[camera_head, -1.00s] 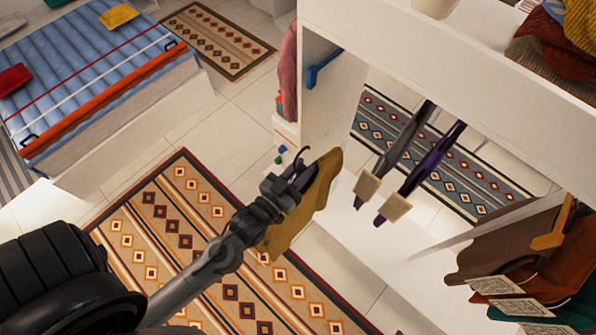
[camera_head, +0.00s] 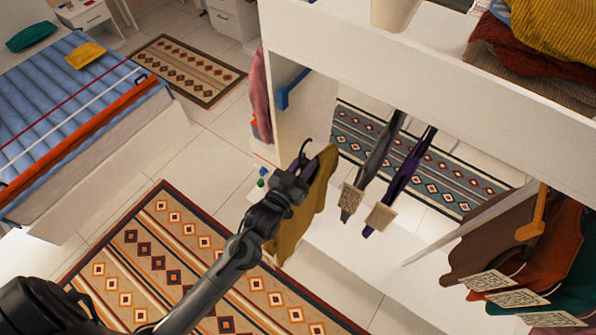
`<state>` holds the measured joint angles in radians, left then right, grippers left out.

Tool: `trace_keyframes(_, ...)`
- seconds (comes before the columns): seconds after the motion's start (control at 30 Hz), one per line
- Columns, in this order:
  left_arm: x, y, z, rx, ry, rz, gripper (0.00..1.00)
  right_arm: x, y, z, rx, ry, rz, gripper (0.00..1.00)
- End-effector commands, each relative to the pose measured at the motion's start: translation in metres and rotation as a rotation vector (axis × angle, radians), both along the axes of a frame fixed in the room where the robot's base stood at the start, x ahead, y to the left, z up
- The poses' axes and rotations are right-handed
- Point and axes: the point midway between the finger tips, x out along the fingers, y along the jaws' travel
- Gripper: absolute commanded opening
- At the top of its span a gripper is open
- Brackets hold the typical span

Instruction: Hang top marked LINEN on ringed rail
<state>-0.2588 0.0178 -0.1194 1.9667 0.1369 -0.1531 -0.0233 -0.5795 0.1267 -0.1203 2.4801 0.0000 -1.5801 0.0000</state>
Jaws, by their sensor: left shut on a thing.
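My left gripper (camera_head: 290,186) is shut on a hanger, whose dark hook (camera_head: 304,150) points up above the fingers. A mustard-yellow top (camera_head: 311,212) hangs from it, seen nearly edge-on; no LINEN mark is readable. Gripper and top are in front of the wardrobe's open left compartment, left of a grey garment (camera_head: 377,160) and a purple garment (camera_head: 409,166) hanging there with square tags. The rails and any rings are hidden under the top shelf. My right gripper is out of view.
The white top shelf (camera_head: 440,55) carries folded clothes (camera_head: 538,50) and a pale pot (camera_head: 394,14). An upright divider (camera_head: 475,227) separates brown, rust and green garments (camera_head: 497,240) at right. Space shows between the blue bracket and the grey garment.

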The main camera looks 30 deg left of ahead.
Motion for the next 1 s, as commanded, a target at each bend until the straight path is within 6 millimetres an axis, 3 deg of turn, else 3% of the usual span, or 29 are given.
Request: trace_keyframes(1.0, 0.102, -0.004, 0.000, 0.000, -0.003, 0.000, 0.00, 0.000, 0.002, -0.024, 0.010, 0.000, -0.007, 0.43)
